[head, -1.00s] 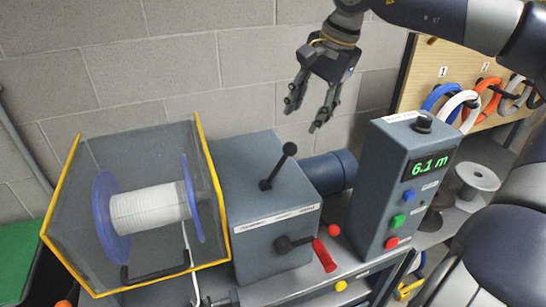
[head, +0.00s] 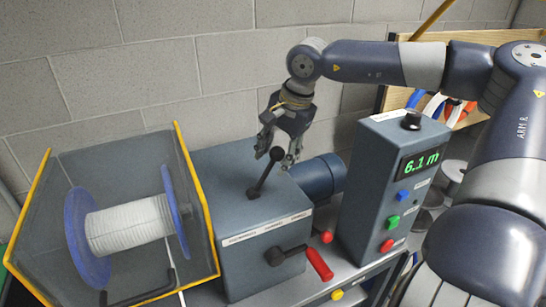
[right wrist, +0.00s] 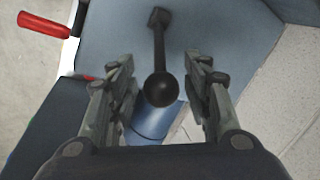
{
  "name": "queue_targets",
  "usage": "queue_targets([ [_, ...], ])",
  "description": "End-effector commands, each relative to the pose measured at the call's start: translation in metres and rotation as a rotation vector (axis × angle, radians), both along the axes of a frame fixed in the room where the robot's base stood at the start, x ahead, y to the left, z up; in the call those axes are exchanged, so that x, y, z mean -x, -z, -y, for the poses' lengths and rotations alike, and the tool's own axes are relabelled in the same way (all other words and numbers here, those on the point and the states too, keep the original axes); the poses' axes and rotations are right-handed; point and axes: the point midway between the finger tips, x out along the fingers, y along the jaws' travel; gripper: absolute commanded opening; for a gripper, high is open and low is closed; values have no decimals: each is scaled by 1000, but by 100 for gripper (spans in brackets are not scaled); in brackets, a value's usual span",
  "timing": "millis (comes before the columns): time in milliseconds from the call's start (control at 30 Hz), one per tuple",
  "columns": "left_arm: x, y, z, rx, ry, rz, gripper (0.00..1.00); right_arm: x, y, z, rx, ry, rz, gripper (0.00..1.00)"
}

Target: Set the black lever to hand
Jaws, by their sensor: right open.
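The black lever (head: 265,171) stands on top of the grey gearbox housing (head: 228,190), tilted toward the back right, with a round black knob at its tip. In the right wrist view the lever knob (right wrist: 161,90) lies between the two fingers, with a gap on both sides. My right gripper (head: 274,157) is open, just behind and around the knob in the head view. The open fingers also show in the right wrist view (right wrist: 161,85). Labels line the housing's top front edge, too small to read surely. My left gripper is out of view.
A guarded reel (head: 130,224) of white line stands at the left. A red-handled crank (head: 319,263) sticks out of the housing's front. A control box (head: 388,190) with a 6.1 m display and coloured buttons stands at the right. A blue motor cylinder (head: 321,175) lies behind.

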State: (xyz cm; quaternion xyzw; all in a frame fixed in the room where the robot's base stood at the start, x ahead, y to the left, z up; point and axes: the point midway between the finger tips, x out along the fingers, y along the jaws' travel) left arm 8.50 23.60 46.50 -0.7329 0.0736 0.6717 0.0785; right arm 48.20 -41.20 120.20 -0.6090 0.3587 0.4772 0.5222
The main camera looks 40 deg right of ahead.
Motion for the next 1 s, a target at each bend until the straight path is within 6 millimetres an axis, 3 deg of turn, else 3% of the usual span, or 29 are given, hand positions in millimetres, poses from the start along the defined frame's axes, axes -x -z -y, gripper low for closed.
queue_targets([
  [233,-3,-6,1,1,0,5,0,-7,21,-1,0,-1,0,45],
  [567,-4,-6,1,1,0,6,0,-8,24,-1,1,-1,2,45],
  [767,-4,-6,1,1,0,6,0,-8,23,-1,1,0,2,2],
  [1000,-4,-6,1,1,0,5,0,-8,23,-2,1,-1,2,0],
])
